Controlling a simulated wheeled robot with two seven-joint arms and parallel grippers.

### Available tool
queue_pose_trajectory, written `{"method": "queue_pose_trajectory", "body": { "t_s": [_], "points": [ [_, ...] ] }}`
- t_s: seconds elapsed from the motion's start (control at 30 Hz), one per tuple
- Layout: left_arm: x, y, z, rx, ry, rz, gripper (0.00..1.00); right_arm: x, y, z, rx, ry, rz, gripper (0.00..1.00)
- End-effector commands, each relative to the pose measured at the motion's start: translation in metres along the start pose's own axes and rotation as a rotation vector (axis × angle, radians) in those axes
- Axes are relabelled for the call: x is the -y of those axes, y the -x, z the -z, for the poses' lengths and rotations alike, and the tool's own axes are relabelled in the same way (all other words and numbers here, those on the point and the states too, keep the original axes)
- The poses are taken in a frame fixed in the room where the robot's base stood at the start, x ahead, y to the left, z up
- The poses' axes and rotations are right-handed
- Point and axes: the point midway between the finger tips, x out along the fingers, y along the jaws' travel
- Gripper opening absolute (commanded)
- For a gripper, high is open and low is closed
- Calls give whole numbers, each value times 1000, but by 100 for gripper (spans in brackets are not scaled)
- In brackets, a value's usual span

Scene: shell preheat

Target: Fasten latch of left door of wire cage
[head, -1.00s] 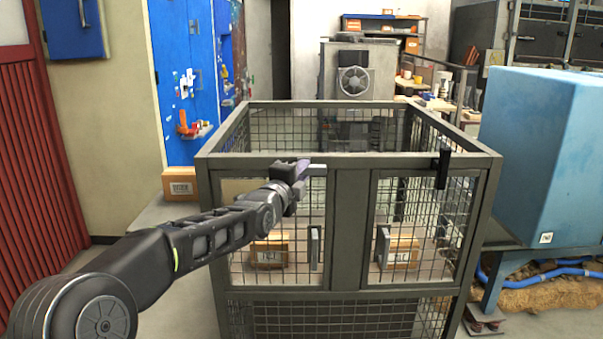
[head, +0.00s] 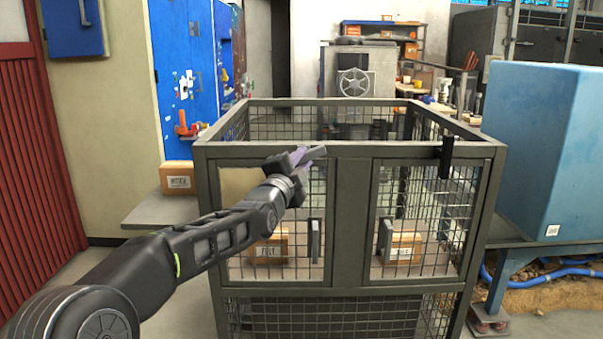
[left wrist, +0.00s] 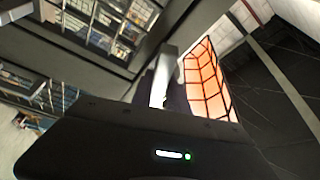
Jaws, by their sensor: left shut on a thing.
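The wire cage (head: 345,262) stands in front of me with two mesh doors in its front. The left door (head: 232,266) looks shut in its frame, with a grey handle (head: 314,240) on its right side. My left gripper (head: 308,158) is at the top right corner of this door, shut on the left door's latch (head: 317,152), a light grey bar. The latch also shows in the left wrist view (left wrist: 163,80). The gripper hides part of it, so I cannot tell whether it hooks over the frame. My right gripper is not in view.
The right door (head: 425,279) looks shut, with a dark upright latch (head: 446,158) at its top. Cardboard boxes (head: 268,247) sit inside the cage. A blue block (head: 540,140) stands close on the right, and a blue cabinet (head: 183,80) stands behind left.

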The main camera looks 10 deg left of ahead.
Motion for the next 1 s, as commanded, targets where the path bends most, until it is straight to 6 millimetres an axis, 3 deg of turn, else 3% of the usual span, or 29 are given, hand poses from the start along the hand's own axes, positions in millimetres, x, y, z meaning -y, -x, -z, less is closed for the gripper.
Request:
{"method": "queue_pose_trajectory", "body": {
  "t_s": [0.03, 0.1, 0.4, 1.0],
  "points": [
    [-8, 1, -1, -1, 41, 16, 0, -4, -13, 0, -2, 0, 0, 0],
    [-8, 1, -1, -1, 103, 41, 0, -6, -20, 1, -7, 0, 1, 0],
    [-8, 0, 0, -1, 366, 149, 0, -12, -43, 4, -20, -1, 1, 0],
    [-8, -2, 3, 2, 884, 361, 0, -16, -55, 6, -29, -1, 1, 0]
  ]
}}
